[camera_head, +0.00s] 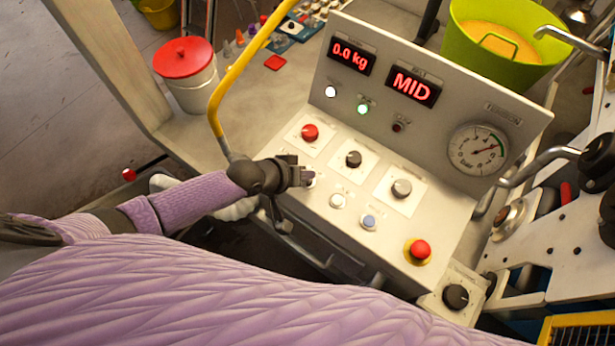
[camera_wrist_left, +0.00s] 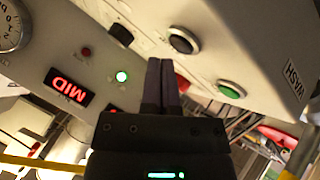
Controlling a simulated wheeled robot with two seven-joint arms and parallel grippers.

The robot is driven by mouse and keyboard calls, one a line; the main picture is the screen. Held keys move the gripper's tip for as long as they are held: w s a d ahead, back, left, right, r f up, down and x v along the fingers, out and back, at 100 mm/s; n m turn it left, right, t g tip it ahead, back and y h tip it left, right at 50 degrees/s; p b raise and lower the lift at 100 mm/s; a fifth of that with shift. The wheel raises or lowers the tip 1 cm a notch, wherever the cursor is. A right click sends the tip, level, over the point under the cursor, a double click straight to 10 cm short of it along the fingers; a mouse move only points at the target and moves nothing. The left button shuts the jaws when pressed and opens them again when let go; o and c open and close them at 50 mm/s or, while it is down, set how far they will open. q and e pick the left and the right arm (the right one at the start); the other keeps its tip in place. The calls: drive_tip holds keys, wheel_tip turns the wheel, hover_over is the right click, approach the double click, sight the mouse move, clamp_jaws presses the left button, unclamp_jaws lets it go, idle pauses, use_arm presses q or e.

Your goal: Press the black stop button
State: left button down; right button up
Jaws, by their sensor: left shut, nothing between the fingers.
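In the left wrist view a black push button (camera_wrist_left: 183,41) with a pale ring sits on the light panel, just right of my fingertips, with a visible gap in the picture. In the head view the front-row buttons look pale from glare, so I cannot tell for sure which is black. My left gripper (camera_head: 306,177) is over the left end of that row, shut and empty; its closed fingers also show in the left wrist view (camera_wrist_left: 161,85). I cannot tell whether it touches the panel. A green button (camera_wrist_left: 231,90) lies to the right. My right gripper is not in view.
The sloped panel carries a red knob (camera_head: 310,132), black knob (camera_head: 353,159), grey knob (camera_head: 401,188) and red mushroom button (camera_head: 420,249). Behind them stand a MID display (camera_head: 411,86) and a gauge (camera_head: 478,150). A yellow rail (camera_head: 233,85) rises beside my left gripper.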

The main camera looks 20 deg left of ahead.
use_arm(q)
drive_tip(key=shift+f, duration=0.15)
drive_tip(key=shift+f+b, duration=0.3)
drive_tip(key=shift+b, duration=0.05)
drive_tip(key=shift+f+b, duration=0.35)
drive_tip(key=shift+f, duration=0.05)
idle(0.4)
drive_tip(key=shift+r, duration=0.15)
drive_tip(key=shift+r+p, duration=0.7)
drive_tip(key=shift+p, duration=0.15)
wheel_tip(320, 180, up, 5)
drive_tip(key=p, duration=0.5)
drive_tip(key=shift+r, duration=0.1)
